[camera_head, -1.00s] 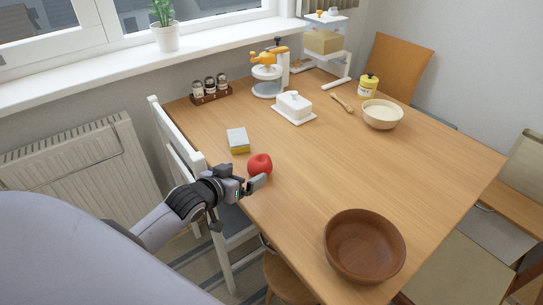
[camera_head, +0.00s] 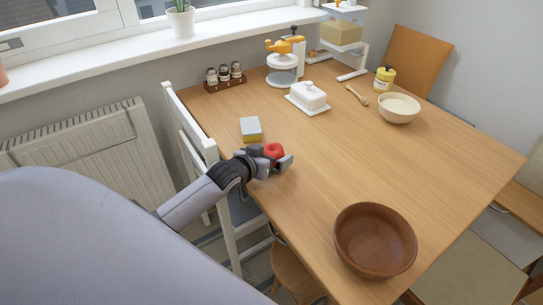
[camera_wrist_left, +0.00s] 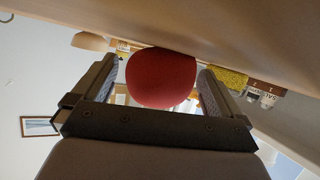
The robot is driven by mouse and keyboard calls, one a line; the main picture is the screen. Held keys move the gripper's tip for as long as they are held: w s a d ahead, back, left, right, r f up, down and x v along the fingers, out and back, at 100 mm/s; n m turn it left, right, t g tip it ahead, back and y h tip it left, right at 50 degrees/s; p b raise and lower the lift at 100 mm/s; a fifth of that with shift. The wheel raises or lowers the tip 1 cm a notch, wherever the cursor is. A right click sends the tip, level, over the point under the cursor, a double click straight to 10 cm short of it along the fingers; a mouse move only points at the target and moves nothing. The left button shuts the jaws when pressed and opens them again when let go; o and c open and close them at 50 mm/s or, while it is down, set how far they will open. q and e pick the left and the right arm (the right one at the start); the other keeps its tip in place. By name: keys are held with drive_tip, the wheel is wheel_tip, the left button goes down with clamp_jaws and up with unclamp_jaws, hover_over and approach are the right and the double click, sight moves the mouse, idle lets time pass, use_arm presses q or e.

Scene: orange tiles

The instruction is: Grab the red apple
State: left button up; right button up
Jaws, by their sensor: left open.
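The red apple (camera_head: 274,152) sits on the wooden table near its left edge. My left gripper (camera_head: 280,157) is at the apple, with its fingers on either side of it. In the left wrist view the apple (camera_wrist_left: 161,78) is between the two open fingers, and gaps show on both sides. The left gripper (camera_wrist_left: 158,90) is open there. Part of the apple's lower side is hidden by the gripper in the head view. My right gripper is not in view.
A yellow and grey sponge (camera_head: 250,129) lies just behind the apple. A brown wooden bowl (camera_head: 375,240) stands at the front right. A white butter dish (camera_head: 308,98) and a cream bowl (camera_head: 398,108) stand farther back. A white chair (camera_head: 190,125) is against the left edge.

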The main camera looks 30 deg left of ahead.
use_arm(q)
drive_tip(key=c, duration=1.2)
drive_tip(key=shift+r, duration=0.1)
